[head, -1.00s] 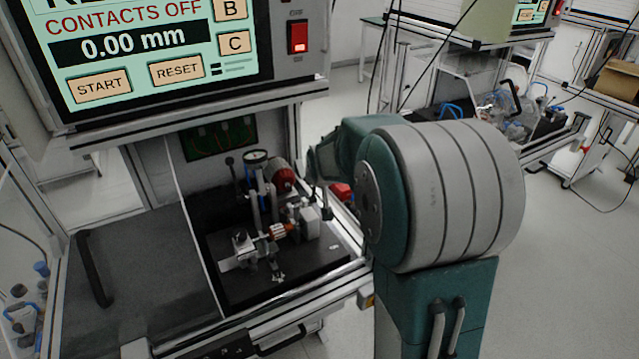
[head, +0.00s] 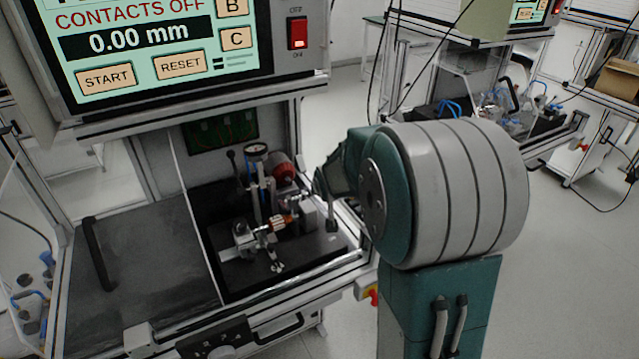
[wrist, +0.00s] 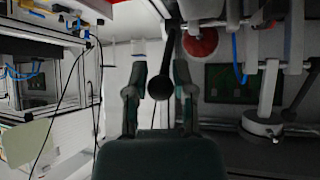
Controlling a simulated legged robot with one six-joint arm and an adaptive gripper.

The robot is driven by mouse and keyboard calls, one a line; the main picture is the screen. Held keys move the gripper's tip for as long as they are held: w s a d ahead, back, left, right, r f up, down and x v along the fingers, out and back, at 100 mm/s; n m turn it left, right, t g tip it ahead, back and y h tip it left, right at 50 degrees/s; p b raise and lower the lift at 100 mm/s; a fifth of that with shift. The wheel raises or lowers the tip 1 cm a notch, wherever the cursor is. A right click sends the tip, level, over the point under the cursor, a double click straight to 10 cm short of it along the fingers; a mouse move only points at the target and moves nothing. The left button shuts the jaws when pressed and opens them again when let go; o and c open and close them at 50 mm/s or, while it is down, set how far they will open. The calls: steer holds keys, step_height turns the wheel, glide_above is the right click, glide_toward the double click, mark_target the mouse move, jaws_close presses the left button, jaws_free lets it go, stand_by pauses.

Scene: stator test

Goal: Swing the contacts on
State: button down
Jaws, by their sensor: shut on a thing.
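The screen (head: 150,40) reads "CONTACTS OFF" and 0.00 mm. Below it, the test fixture (head: 240,238) stands on a dark plate, with a copper-coloured wound part (head: 282,222), a round dial (head: 256,151) and a red cylinder (head: 284,172). My gripper (wrist: 160,75) is shut on a dark lever with a round black knob (wrist: 160,88); the knob lies between the fingers in the wrist view. My arm hides part of the gripper there. The contacts themselves are too small to tell.
A red rocker switch (head: 298,33) is right of the screen. A second black-knobbed lever (head: 231,156) stands at the fixture's back left. A black handle bar (head: 97,255) lies on the left panel. The bench's right post (head: 292,130) is close to my arm.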

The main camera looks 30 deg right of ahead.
steer(key=shift+s+f+t, duration=0.25)
steer(key=shift+t, duration=0.05)
stand_by(0.4)
steer(key=shift+c, duration=2.3)
jaws_free()
steer(key=shift+w, duration=0.1)
steer(key=shift+r, duration=0.1)
steer(key=s+a+r, duration=0.1)
steer(key=s+a, duration=0.1)
steer(key=s, duration=0.5)
steer(key=s+a+r, duration=0.1)
steer(key=s+r, duration=0.1)
steer(key=s, duration=0.6)
steer(key=shift+s+a, duration=0.2)
steer(key=shift+a, duration=0.2)
